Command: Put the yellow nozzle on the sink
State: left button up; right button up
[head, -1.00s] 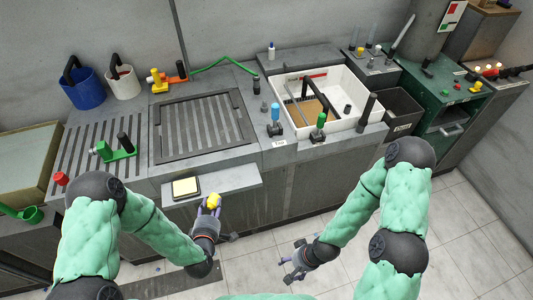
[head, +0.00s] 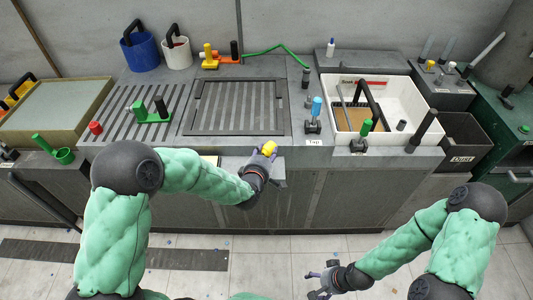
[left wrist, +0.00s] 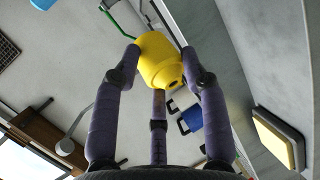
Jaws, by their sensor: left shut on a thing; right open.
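The yellow nozzle (head: 269,148) is held in my left gripper (head: 266,152), above the front edge of the counter and left of the sink. In the left wrist view the nozzle (left wrist: 160,60) sits between the purple fingers, its dark hole facing the camera. The sink (head: 440,104) is a white basin set in the counter at the right, with a dark handle and a brown board inside. My right gripper (head: 315,281) is open and empty, low over the floor in front of the counter.
A blue-topped fixture (head: 315,110) and a green-topped one (head: 363,132) stand at the sink's left and front. A black grated panel (head: 238,105) lies left of it. A dark bin (head: 466,138) stands right. A pale yellow pad (left wrist: 280,138) shows in the wrist view.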

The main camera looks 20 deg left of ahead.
pick_arm(q)
jog(key=shift+f+b, duration=1.8)
jog(key=shift+f, duration=1.35)
jog(key=shift+f+b, duration=0.45)
jog(key=shift+b, duration=0.05)
jog(key=o, duration=1.2)
jog(key=shift+s, duration=0.1)
jog(key=v, duration=1.2)
